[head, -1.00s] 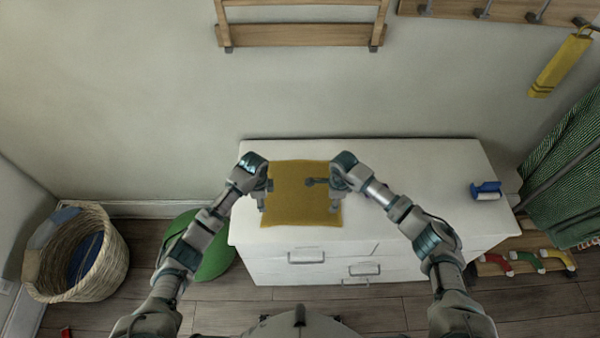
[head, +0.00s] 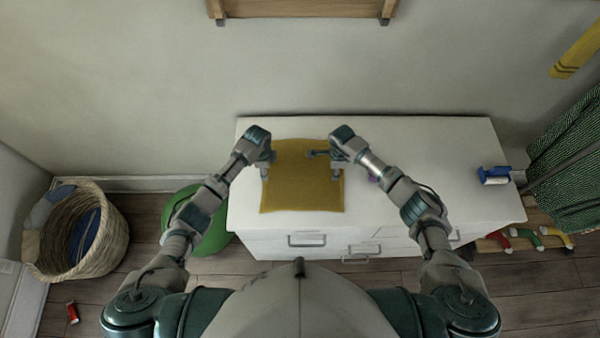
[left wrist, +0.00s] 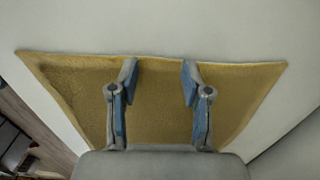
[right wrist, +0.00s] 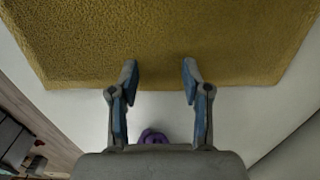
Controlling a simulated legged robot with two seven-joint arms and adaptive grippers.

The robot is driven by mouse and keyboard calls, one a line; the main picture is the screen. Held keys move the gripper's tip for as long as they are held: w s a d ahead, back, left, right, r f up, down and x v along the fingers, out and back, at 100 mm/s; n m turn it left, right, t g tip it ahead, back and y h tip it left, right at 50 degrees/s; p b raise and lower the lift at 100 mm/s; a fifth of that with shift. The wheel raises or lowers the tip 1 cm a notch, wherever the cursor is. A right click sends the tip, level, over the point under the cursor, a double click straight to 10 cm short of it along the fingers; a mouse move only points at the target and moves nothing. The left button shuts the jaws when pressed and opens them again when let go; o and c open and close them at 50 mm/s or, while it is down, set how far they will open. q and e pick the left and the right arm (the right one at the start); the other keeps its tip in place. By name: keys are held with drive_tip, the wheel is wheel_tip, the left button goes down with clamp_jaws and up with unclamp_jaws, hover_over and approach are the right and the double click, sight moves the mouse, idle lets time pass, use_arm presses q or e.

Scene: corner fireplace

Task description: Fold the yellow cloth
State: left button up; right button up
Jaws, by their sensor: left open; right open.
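The yellow cloth (head: 300,185) lies flat and spread out on the white dresser top. It also fills much of the left wrist view (left wrist: 158,100) and the upper part of the right wrist view (right wrist: 160,35). My left gripper (head: 268,165) is open above the cloth's left edge, and its fingers (left wrist: 158,75) show over the cloth with nothing between them. My right gripper (head: 325,165) is open at the cloth's right edge. Its fingertips (right wrist: 160,75) reach just over that edge, with nothing between them. Whether the fingers touch the cloth is unclear.
The white dresser (head: 445,160) has free room right of the cloth. A blue lint roller (head: 494,176) lies at its right end. A small purple thing (right wrist: 152,136) sits near my right gripper. A wicker basket (head: 106,250) and a green object (head: 207,235) stand left of the dresser.

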use_arm(q)
drive_tip(key=shift+s+d, duration=0.25)
drive_tip(key=shift+d, duration=0.45)
use_arm(e)
drive_tip(key=shift+s+d+f, duration=0.1)
drive_tip(key=shift+s+d, duration=0.15)
drive_tip(key=shift+d, duration=0.45)
use_arm(q)
drive_tip(key=shift+d+f, duration=0.15)
use_arm(e)
drive_tip(key=shift+w+d+f, duration=0.1)
drive_tip(key=shift+f, duration=0.1)
use_arm(q)
drive_tip(key=shift+a+f, duration=0.1)
drive_tip(key=shift+a, duration=0.6)
use_arm(e)
drive_tip(key=shift+a, duration=0.65)
use_arm(q)
drive_tip(key=shift+c, duration=1.1)
use_arm(e)
drive_tip(key=shift+c, duration=1.1)
use_arm(q)
drive_tip(key=shift+s+d, duration=0.1)
drive_tip(key=shift+d, duration=0.35)
clamp_jaws()
use_arm(e)
drive_tip(key=shift+d+f, duration=0.1)
drive_tip(key=shift+d, duration=0.4)
clamp_jaws()
drive_tip(key=shift+s, duration=0.2)
